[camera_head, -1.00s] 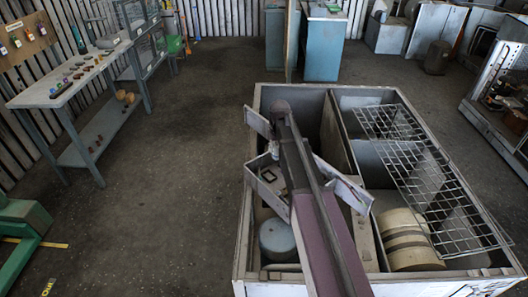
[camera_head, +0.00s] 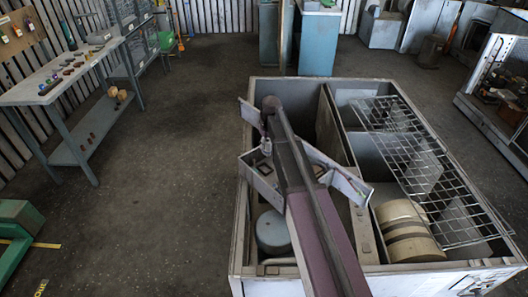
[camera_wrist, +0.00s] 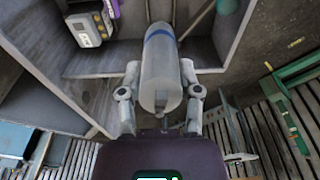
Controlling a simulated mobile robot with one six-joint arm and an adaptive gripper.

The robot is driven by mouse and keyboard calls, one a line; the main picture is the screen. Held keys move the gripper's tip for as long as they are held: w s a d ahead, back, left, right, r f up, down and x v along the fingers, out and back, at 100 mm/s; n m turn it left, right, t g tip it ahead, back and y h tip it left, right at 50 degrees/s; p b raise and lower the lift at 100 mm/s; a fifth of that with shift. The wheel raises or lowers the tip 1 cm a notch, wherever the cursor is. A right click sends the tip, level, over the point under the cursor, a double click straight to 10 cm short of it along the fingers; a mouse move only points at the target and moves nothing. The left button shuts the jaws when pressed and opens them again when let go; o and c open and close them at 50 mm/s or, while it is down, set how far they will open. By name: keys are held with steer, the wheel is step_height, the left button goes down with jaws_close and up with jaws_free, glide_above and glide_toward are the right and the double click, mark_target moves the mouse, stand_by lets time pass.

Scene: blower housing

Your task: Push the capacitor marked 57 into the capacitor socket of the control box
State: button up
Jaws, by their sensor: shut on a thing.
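In the wrist view my gripper (camera_wrist: 159,85) is shut on a pale grey cylinder with a blue band, the capacitor (camera_wrist: 160,63). It points away from my wrist between the two fingers. No number 57 is readable on it. A grey box with a yellow mark and round fittings, perhaps the control box (camera_wrist: 88,29), shows at the upper left, apart from the capacitor. I cannot make out the capacitor socket.
Angled metal panels (camera_head: 345,186) stand close around my arm inside the housing. A round grey drum (camera_head: 272,232) lies below left, a tan ribbed cylinder (camera_head: 405,228) at right. A wire grille (camera_head: 415,150) leans over the right compartments. A workbench (camera_head: 45,82) stands far left; open floor lies between.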

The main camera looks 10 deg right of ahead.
steer(key=shift+w+a+f+n+b, duration=0.15)
steer(key=shift+f+n+b, duration=0.15)
steer(key=shift+f+n, duration=0.2)
steer(key=shift+w+a+f+n+b, duration=0.15)
steer(key=shift+f+n+b, duration=0.1)
steer(key=shift+f+n, duration=0.25)
steer(key=shift+f, duration=0.1)
steer(key=shift+f+b, duration=2.75)
steer(key=shift+b, duration=0.15)
steer(key=shift+f+m, duration=0.2)
steer(key=shift+m, duration=0.1)
steer(key=shift+f+b, duration=1.2)
steer(key=shift+b, duration=0.2)
steer(key=o, duration=1)
steer(key=shift+s, duration=0.1)
steer(key=shift+o, duration=0.2)
steer(key=shift+r, duration=0.2)
